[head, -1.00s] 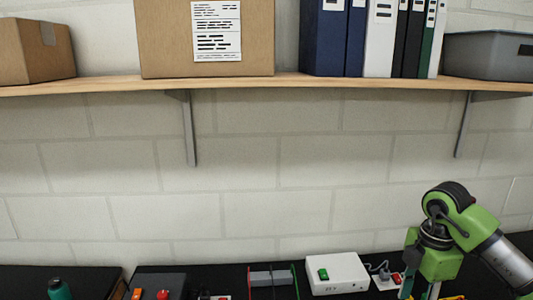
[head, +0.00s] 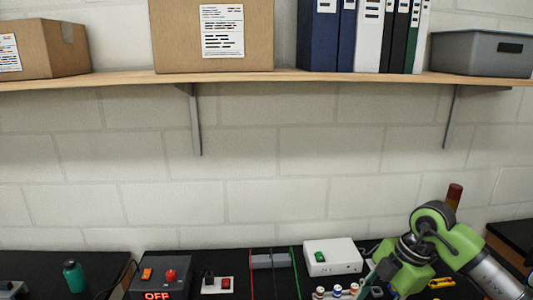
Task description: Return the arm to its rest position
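My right arm, green and grey, comes in from the lower right in the head view. Its wrist is bent, and my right gripper (head: 383,278) points down over the dark bench. Its fingertips are small and partly hidden at the lower edge, so I cannot tell whether it is open or shut or holds anything. My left arm and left gripper are not in view.
A loaded wooden shelf (head: 300,77) spans the wall above.

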